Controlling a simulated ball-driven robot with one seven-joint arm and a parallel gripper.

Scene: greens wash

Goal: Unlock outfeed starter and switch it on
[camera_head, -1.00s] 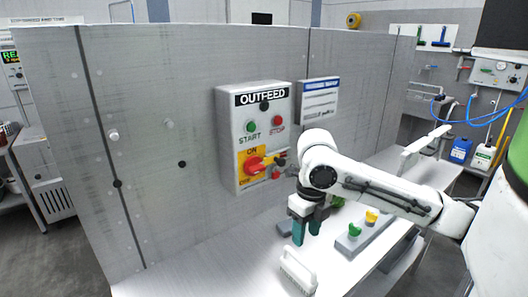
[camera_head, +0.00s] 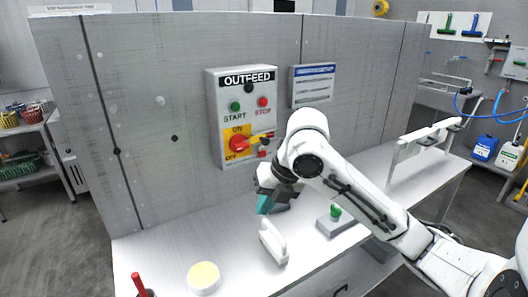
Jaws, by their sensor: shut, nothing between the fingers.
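The outfeed starter (camera_head: 216,125) is a grey box on the upright metal panel, with a green START button (camera_head: 235,106) and a red STOP button (camera_head: 262,102). Below them a red rotary switch (camera_head: 239,143) sits on a yellow ON/OFF plate. Small red, yellow and dark parts (camera_head: 264,142) hang at the switch's right; whether they are a lock or a tag is too small to tell. My gripper (camera_head: 265,204), with teal fingertips, is shut and empty, below and to the right of the starter, over the bench. My arm comes in from the right.
On the bench (camera_head: 170,245) are a white handled object (camera_head: 273,242), a green knob on a grey block (camera_head: 335,213), a yellow-topped white tub (camera_head: 203,277) and a red-handled item (camera_head: 138,284). A white rail (camera_head: 430,133) stands at right. The left bench is mostly clear.

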